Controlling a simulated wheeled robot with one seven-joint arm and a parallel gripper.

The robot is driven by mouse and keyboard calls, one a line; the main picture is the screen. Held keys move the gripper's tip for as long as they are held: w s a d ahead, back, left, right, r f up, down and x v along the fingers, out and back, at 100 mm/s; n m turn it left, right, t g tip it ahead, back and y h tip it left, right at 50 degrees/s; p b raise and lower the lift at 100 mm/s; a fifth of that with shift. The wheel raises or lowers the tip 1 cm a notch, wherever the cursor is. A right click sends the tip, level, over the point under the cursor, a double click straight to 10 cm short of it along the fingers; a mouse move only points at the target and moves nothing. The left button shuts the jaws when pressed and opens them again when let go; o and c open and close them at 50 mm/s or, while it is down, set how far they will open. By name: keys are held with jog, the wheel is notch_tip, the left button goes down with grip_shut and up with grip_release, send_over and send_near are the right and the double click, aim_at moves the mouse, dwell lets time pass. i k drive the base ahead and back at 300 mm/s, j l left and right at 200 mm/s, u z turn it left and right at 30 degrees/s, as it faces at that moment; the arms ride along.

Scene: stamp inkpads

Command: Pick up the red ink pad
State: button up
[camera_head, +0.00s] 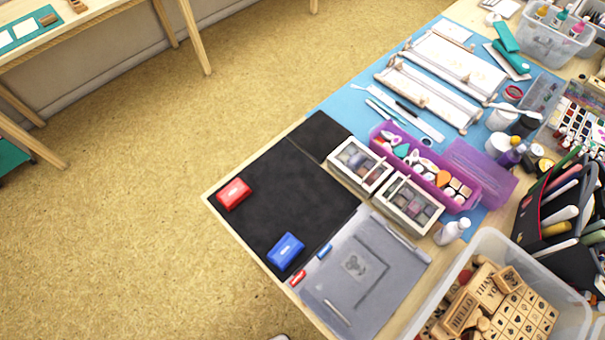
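The red ink pad (234,193) is a small red box with a pale label on its lid. It lies on a black mat (296,190) near the left corner of the table. A blue ink pad (286,251) lies on the same mat, lower and to the right of the red one. The two pads are well apart, and nothing touches or covers the red pad. My gripper is not in view.
A grey stamping sheet (385,262) with small red and blue pieces lies beside the mat. Two divided boxes, a purple tray (427,166) and a clear bin of wooden stamps (496,300) crowd the right. The floor left of the table is clear.

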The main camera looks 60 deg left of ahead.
aim_at(241, 200)
jog(key=k+u, duration=0.1)
jog(key=u, duration=0.25)
jog(key=k+u, duration=0.1)
jog(key=u, duration=0.25)
jog(key=k+j+u, duration=0.1)
jog(key=u, duration=0.85)
